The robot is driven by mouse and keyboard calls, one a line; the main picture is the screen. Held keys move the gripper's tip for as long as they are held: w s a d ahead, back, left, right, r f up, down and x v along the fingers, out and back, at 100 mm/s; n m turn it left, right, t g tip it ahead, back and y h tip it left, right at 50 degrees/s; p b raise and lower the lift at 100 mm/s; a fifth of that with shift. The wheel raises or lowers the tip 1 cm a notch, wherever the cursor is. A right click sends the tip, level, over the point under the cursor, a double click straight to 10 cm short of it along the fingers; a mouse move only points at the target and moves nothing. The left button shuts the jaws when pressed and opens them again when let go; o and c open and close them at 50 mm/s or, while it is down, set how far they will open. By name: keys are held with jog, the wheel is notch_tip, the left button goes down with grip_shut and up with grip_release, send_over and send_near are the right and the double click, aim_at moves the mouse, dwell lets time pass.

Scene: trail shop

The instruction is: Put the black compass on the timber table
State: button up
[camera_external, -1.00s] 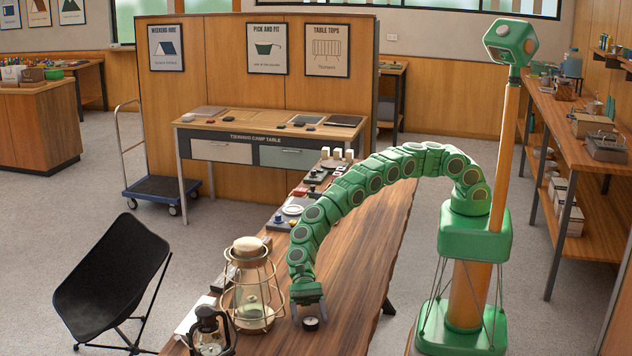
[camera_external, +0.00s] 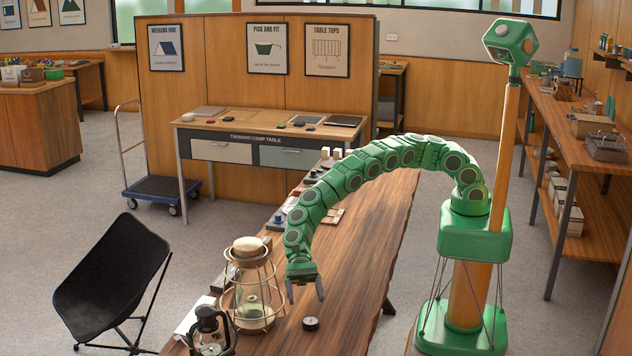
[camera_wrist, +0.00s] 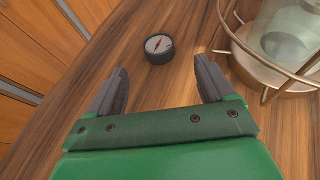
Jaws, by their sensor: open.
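The black compass (camera_external: 311,323) lies face up on the timber table (camera_external: 372,222), near its front end. In the wrist view the compass (camera_wrist: 159,48) shows a pale dial with a red needle. It rests on bare wood, just beyond my fingertips. My gripper (camera_external: 305,289) hangs above the table, raised over the compass and a little behind it. Its fingers are apart and empty, and they also show in the wrist view (camera_wrist: 165,78). Nothing touches the compass.
A large caged lantern (camera_external: 251,291) stands on the table close left of my gripper. A small dark lantern (camera_external: 211,333) stands at the near left. Several small goods line the table's left edge. The table's right side is bare wood.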

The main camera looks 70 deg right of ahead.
dwell(0.4)
notch_tip(320, 180, up, 21)
jog(key=w+a+r+m+t+y, duration=0.2)
jog(key=a+r+m+t, duration=0.25)
jog(key=a+r, duration=0.2)
jog(key=w+a+r+m+t+y, duration=0.1)
jog(key=w+a+r+m+t, duration=0.2)
jog(key=a+r+m+t, duration=0.25)
jog(key=s+d+f+m+t+h, duration=0.1)
jog(key=s+d+f+m+h, duration=0.1)
jog(key=s+d+f+h, duration=0.35)
jog(key=s+d+f+m+t+h, duration=0.1)
jog(key=s+d+f+m+h, duration=0.15)
jog(key=s+f, duration=0.45)
send_near(311, 323)
jog(key=shift+w+d+h, duration=0.4)
jog(key=shift+w+d, duration=0.2)
jog(key=shift+a+f, duration=0.1)
jog(key=shift+f, duration=0.3)
jog(key=shift+x, duration=1.25)
